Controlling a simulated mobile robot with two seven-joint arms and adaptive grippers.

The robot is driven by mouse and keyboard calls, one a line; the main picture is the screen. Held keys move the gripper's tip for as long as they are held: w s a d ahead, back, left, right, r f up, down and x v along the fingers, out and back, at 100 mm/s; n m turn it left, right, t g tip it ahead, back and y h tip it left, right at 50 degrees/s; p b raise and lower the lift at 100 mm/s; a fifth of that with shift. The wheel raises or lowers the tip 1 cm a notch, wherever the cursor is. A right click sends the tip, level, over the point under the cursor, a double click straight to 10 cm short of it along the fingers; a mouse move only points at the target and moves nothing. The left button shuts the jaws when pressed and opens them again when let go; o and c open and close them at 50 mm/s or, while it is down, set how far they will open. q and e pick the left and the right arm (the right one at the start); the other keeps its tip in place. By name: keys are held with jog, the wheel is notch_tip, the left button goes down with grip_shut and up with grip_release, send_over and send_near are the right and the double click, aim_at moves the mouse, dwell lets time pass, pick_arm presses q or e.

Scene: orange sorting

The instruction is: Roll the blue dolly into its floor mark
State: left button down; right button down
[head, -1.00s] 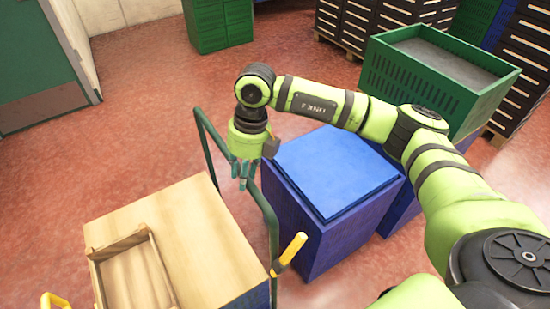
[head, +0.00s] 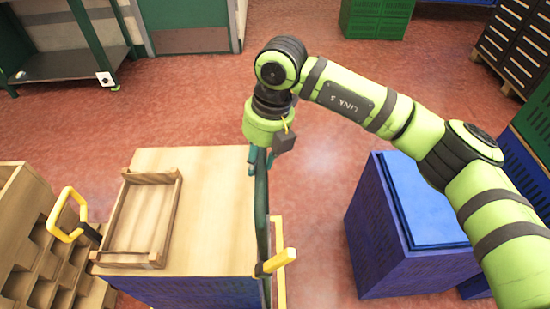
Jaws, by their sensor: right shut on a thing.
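The wheeled cart with a blue side (head: 190,291) and a pale wooden top (head: 205,215) stands at the lower middle of the head view; I take it for the blue dolly. Its green push bar (head: 262,205) rises along its right edge. My right gripper (head: 259,162) points down and is shut on the upper end of this bar. The cart's wheels are hidden. A yellow strip (head: 279,228) shows just right of the bar; I cannot tell if it is a floor mark or part of the cart. My left gripper is not in view.
A wooden tray (head: 126,258) lies on the cart's top. A blue lidded box (head: 375,235) stands to the right, across a floor gap. A wooden rack (head: 30,265) and a yellow handle (head: 55,225) are close on the left. Red floor (head: 190,110) beyond the cart is clear.

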jog(key=shift+a, duration=0.25)
jog(key=c, duration=1.1)
grip_release()
jog(key=shift+c, duration=0.2)
jog(key=shift+o, duration=1.2)
jog(key=shift+a, duration=0.15)
jog(key=shift+r, duration=0.15)
notch_tip(320, 180, up, 12)
jog(key=d, duration=0.2)
jog(key=shift+d+f, duration=0.2)
jog(key=shift+f, duration=0.05)
jog(key=shift+a, duration=0.1)
